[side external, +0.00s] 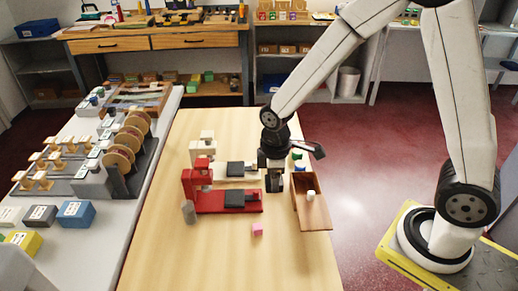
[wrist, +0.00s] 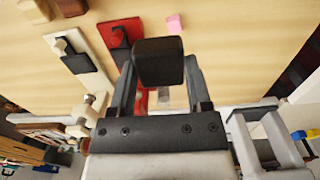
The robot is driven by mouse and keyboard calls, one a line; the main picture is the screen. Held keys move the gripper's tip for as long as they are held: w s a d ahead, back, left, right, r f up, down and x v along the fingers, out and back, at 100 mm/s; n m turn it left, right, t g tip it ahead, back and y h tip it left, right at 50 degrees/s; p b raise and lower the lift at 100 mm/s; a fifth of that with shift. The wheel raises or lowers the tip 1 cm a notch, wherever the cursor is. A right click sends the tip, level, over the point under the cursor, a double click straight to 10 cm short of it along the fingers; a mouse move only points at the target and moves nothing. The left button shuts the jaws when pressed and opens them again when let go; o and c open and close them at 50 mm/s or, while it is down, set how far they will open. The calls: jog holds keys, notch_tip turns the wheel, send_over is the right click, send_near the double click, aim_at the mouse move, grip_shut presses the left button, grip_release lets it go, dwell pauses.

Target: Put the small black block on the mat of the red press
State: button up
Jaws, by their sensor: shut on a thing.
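My gripper (side external: 273,180) is shut on a small black block (wrist: 160,62), which sits between the fingertips in the wrist view. In the side view the block is hard to tell from the dark fingers. The red press (side external: 212,207) stands on the table to the left of my gripper. Its black mat (side external: 235,199) lies on its base and looks bare. In the wrist view the red press (wrist: 98,30) is beyond the block, partly hidden by it and a finger. My gripper is above the table, to the right of the mat.
A white press (side external: 206,150) with its own black mat (side external: 236,168) stands behind the red one. A pink block (side external: 257,229) and a grey cylinder (side external: 188,212) are nearby. A wooden tray (side external: 318,218) holding a white piece is at right.

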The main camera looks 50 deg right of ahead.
jog(key=w+f, duration=0.4)
jog(key=w, duration=0.5)
send_near(234, 197)
jog(key=shift+s+d+f, duration=0.15)
jog(key=shift+s+f, duration=0.6)
jog(key=shift+w+f, duration=0.45)
jog(key=shift+f, duration=0.05)
jog(key=shift+f, duration=0.1)
jog(key=shift+w+f, duration=0.25)
jog(key=shift+f, duration=1.45)
jog(key=shift+f, duration=0.15)
jog(key=o, duration=1.3)
jog(key=shift+c, duration=0.2)
